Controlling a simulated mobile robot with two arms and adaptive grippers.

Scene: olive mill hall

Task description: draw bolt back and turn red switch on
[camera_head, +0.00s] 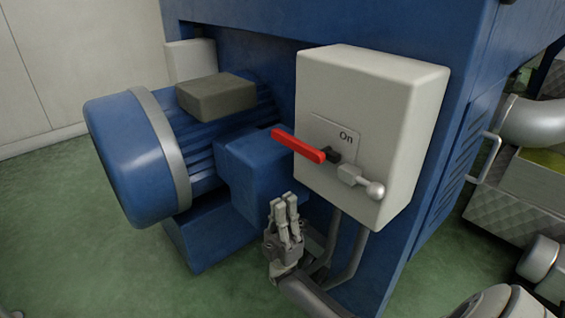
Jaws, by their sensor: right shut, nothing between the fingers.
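A light grey switch box (372,110) is fixed on the blue machine body. Its red switch handle (299,146) points out to the left, tilted slightly upward, from a black hub. The word "On" is printed on a plate just above the hub. A metal bolt with a round knob (374,190) sits right below the hub, its knob end toward the right. My right gripper (286,202) is below and left of the box, pointing up, with its fingers together and nothing between them. It appears apart from both the handle and the bolt. My left gripper is out of view.
A blue motor (125,160) with a grey-brown terminal box (216,96) stands left of the switch box. Grey conduits (352,255) run down from the box close to my right gripper. Metal pipework (535,122) is at the right. Green floor is open at lower left.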

